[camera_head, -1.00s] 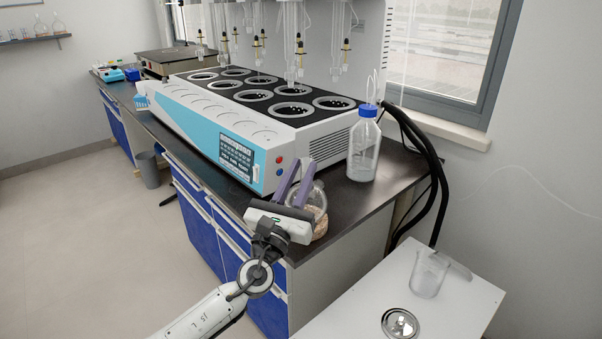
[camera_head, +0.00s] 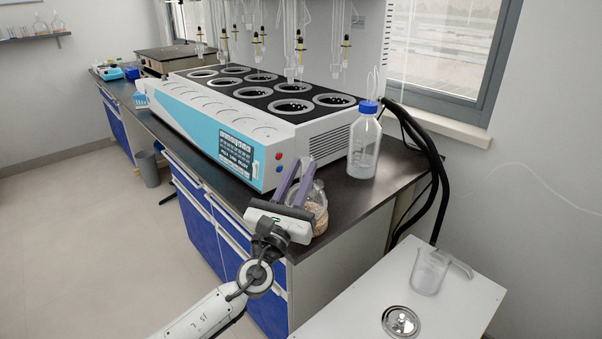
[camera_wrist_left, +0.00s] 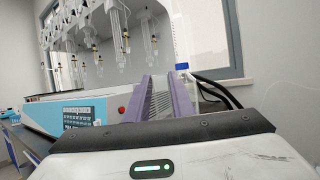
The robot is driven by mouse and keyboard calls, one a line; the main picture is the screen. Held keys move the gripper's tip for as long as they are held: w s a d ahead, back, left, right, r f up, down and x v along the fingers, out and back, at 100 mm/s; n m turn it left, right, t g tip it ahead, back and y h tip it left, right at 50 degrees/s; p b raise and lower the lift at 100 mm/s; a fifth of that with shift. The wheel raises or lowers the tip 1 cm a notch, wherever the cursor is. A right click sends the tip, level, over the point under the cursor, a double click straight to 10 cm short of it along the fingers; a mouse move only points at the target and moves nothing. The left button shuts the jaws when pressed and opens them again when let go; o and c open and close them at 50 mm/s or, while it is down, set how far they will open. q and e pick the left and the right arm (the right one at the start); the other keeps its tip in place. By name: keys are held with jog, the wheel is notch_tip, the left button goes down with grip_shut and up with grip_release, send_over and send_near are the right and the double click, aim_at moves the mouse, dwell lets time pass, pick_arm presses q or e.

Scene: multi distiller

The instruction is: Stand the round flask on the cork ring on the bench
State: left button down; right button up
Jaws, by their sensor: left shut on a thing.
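My left gripper (camera_head: 299,172) is above the near corner of the dark bench, its purple fingers shut on the round flask. The clear glass flask (camera_head: 319,197) is partly hidden behind the fingers and palm. Its body is low, at the tan cork ring (camera_head: 318,222), which shows only in part around and through the glass. I cannot tell whether the flask's full weight rests on the ring. In the left wrist view the purple fingers (camera_wrist_left: 168,92) show above the palm, but the flask is not clearly visible. My right gripper is not in view.
The white and blue multi distiller (camera_head: 240,120) stands behind the gripper. A blue-capped bottle (camera_head: 364,147) stands to the right, near black hoses (camera_head: 432,170). A lower white table (camera_head: 450,312) holds a beaker (camera_head: 429,273) and a metal round object (camera_head: 400,321).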

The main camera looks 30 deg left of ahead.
pick_arm(q)
jog(key=c, duration=1.7)
grip_release()
jog(key=shift+o, duration=1.2)
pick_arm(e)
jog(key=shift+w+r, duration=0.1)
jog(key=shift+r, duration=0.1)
pick_arm(q)
jog(key=b+v, duration=0.2)
jog(key=v, duration=0.8)
jog(key=shift+s, duration=0.15)
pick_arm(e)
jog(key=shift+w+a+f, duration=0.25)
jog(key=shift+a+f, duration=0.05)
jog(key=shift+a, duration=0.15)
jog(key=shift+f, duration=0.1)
